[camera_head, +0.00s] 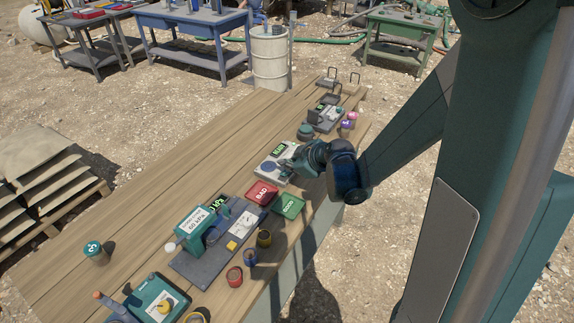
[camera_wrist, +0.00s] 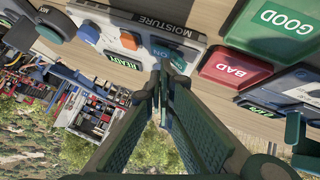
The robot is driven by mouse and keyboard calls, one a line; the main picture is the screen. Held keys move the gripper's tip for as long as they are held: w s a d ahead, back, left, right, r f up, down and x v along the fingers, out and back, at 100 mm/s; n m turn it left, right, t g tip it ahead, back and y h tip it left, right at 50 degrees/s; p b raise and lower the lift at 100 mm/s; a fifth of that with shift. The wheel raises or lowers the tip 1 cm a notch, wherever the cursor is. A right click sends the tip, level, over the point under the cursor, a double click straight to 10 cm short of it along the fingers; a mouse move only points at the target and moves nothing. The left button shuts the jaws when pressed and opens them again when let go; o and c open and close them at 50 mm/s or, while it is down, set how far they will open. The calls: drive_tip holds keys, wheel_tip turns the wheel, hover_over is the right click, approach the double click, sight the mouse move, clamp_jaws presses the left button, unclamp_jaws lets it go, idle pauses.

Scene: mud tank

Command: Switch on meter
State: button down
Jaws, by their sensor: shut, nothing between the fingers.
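The moisture meter (camera_head: 263,166) is a pale panel on the wooden bench in the head view. In the wrist view the meter (camera_wrist: 190,36) shows a black MOISTURE label, a blue ON button (camera_wrist: 161,52), an orange button (camera_wrist: 128,41) and a green display (camera_wrist: 122,61) reading READY. My gripper (camera_wrist: 163,72) is shut and empty, its fingertips right at the ON button. I cannot tell whether they touch it. In the head view my gripper (camera_head: 287,164) is over the meter's right side and hides part of it.
A red BAD block (camera_head: 262,193) and a green GOOD block (camera_head: 289,205) lie just in front of the meter. A teal pressure device (camera_head: 195,226) stands nearer. Small colored cups (camera_head: 264,239) line the bench's right edge. The bench's left side is mostly clear.

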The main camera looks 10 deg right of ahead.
sight(287, 173)
wheel_tip(287, 173, up, 4)
drive_tip(key=shift+f+p, duration=0.25)
drive_tip(key=shift+p, duration=0.7)
drive_tip(key=shift+s+d+r, duration=0.15)
drive_tip(key=shift+r, duration=0.2)
drive_tip(key=w+d+p+v, duration=0.1)
drive_tip(key=v, duration=0.8)
drive_tip(key=shift+d+r+p, duration=0.2)
drive_tip(key=shift+d+p, duration=0.1)
drive_tip(key=shift+d, duration=0.1)
drive_tip(key=shift+w, duration=0.1)
drive_tip(key=s+r+m+h, duration=0.1)
drive_tip(key=s+r+m, duration=0.2)
drive_tip(key=s, duration=0.6)
drive_tip(key=s+a+r+m+g+h, duration=0.1)
drive_tip(key=s+r+m, duration=0.2)
drive_tip(key=s, duration=0.5)
drive_tip(key=s+a+r+m+h, duration=0.1)
drive_tip(key=s+r+m+h, duration=0.1)
drive_tip(key=s, duration=0.7)
drive_tip(key=r+m, duration=0.1)
drive_tip(key=m, duration=0.1)
drive_tip(key=shift+s+a+r+m, duration=0.15)
drive_tip(key=shift+s+r+m, duration=0.15)
drive_tip(key=shift+r, duration=0.1)
